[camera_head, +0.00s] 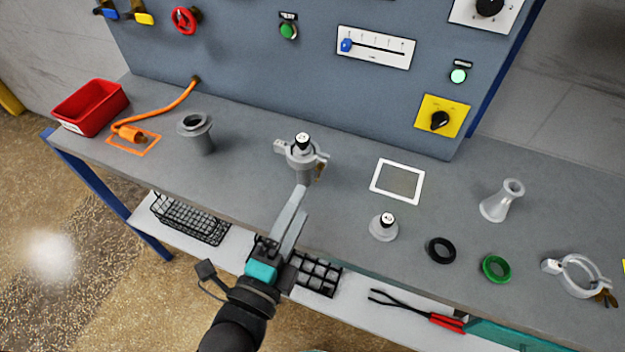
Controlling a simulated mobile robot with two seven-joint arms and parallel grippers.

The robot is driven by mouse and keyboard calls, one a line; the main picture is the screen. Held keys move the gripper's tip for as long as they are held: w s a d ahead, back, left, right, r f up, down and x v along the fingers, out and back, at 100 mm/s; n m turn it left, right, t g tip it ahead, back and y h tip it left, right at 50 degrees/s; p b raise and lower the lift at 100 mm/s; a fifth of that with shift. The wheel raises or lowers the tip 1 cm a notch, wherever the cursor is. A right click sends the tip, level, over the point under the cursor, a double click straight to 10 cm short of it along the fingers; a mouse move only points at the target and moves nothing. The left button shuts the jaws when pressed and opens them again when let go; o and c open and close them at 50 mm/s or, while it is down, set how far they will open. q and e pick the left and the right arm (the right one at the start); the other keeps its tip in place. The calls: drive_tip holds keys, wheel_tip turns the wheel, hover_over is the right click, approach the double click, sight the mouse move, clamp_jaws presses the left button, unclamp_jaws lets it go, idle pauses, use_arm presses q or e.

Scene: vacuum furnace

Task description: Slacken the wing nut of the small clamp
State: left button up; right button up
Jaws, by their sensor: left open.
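The small clamp (293,158) is a light grey ring around a fitting with a white-and-black cap (302,140), upright on the workbench. Its brownish wing nut (319,172) shows at the clamp's right front side. My left gripper (302,198) comes up from below, its long grey fingers pointing at the clamp. The fingers are open, with the tips just in front of and below the wing nut. They overlap the fitting's lower part in the picture, and I cannot tell whether they touch it. My right gripper is not in view.
A larger open clamp (573,292) lies far right, beyond a green ring (496,268) and a black ring (441,250). A capped flange (383,229) and a white-framed pad (397,182) are right of my gripper. A flanged pipe (197,133) stands left. The control panel (260,75) rises behind.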

sight(316, 176)
use_arm(q)
drive_tip(key=shift+b+x, duration=0.3)
drive_tip(key=shift+x, duration=3.1)
clamp_jaws()
